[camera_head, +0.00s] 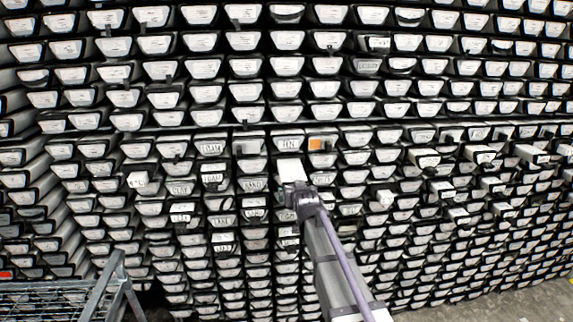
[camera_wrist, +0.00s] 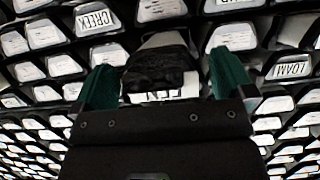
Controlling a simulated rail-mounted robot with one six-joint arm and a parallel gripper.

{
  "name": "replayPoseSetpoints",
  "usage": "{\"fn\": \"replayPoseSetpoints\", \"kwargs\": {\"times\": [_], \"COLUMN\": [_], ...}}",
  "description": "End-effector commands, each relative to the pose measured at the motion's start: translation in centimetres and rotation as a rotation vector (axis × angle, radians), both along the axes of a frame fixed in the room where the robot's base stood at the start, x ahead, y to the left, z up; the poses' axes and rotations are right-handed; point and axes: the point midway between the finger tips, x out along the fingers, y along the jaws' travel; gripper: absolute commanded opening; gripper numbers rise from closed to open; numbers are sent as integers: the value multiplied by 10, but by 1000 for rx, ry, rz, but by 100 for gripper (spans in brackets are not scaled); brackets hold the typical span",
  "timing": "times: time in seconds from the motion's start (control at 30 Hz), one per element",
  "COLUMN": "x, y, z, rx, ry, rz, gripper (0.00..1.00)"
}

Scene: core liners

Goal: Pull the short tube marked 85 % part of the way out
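My gripper (camera_head: 295,190) is at a tube end in the middle of the wall of core liners in the head view. A pale tube (camera_head: 291,170) sticks out of the wall just above it. In the wrist view my gripper (camera_wrist: 165,82) has one green finger on each side of a tube end (camera_wrist: 160,72) with a black front. A white label below it shows only cut-off letters. Whether the fingers touch the tube is unclear. I cannot read a marking of 85 % on any tube in either view.
Tubes with white end labels fill the wall closely. Several stick out, such as one at the left (camera_head: 138,180) and one at the right (camera_head: 420,157). An orange-marked end (camera_head: 316,144) is above right of my gripper. A metal frame (camera_head: 60,295) stands at lower left.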

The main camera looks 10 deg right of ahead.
Motion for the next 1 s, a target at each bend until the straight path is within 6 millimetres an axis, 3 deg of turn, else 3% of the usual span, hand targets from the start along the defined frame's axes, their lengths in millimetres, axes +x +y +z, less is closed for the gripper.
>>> {"fn": "replayPoseSetpoints", "kwargs": {"times": [0.17,0.5,0.73,0.87,0.97,1.0], "x": [-14,-89,-101,-123,-186,-217], "y": [0,1,1,0,-1,-1], "z": [8,41,41,10,-37,-56], "rx": [0,0,-2,-9,-11,-11], "ry": [-1,-3,7,204,526,663], "rz": [0,0,1,-4,-5,-3], "gripper": [100,100,100,100,100,100]}}
